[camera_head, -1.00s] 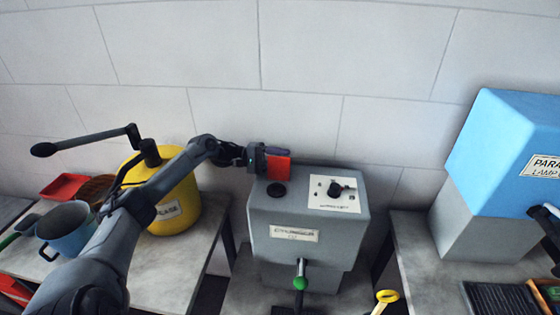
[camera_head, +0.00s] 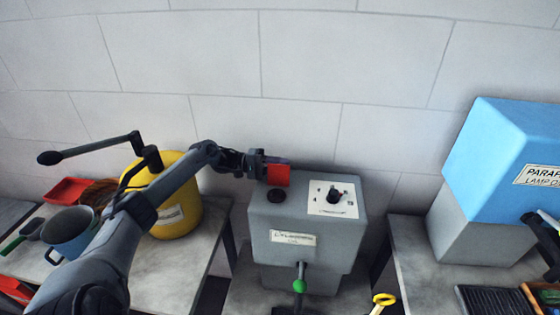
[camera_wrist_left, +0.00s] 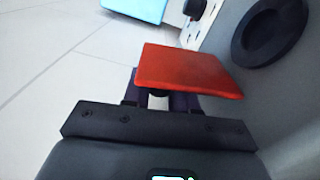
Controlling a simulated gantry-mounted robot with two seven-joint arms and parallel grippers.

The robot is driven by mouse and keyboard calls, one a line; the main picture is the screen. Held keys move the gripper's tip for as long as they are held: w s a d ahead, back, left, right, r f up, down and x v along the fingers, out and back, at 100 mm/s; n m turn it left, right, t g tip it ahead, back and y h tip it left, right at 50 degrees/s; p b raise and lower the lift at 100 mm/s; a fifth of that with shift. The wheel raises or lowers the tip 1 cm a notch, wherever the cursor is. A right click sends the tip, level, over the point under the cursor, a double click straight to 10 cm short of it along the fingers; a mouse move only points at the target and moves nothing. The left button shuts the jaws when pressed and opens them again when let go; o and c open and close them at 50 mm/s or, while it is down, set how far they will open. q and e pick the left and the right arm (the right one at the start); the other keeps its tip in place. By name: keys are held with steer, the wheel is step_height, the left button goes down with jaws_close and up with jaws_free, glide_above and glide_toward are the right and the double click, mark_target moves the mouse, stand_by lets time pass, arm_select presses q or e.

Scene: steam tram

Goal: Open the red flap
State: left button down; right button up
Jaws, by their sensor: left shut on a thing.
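The red flap (camera_head: 278,175) stands raised at the back left of the grey cylinder box (camera_head: 305,215), behind a dark round opening (camera_head: 276,195) in its top. My left gripper (camera_head: 262,164) is at the flap's left and back side, shut on it. In the left wrist view the red flap (camera_wrist_left: 188,70) lies across the gripper's fingers (camera_wrist_left: 160,98) and hides their tips. The round opening (camera_wrist_left: 268,30) shows uncovered beside the flap there.
A black knob (camera_head: 334,195) on a white plate is right of the opening. A green-tipped lever (camera_head: 300,285) is at the box's front. A yellow container (camera_head: 178,205) with a crank stands left, under my left arm. A blue dispenser (camera_head: 500,150) stands right.

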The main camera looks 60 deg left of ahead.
arm_select(q)
steer(key=shift+s+d+r+m+p, duration=0.2)
steer(key=shift+r+m+p, duration=0.1)
steer(key=shift+m+p, duration=0.25)
steer(key=shift+f, duration=0.15)
steer(key=c, duration=0.9)
jaws_free()
steer(key=shift+c, duration=0.2)
steer(key=shift+v, duration=3.7)
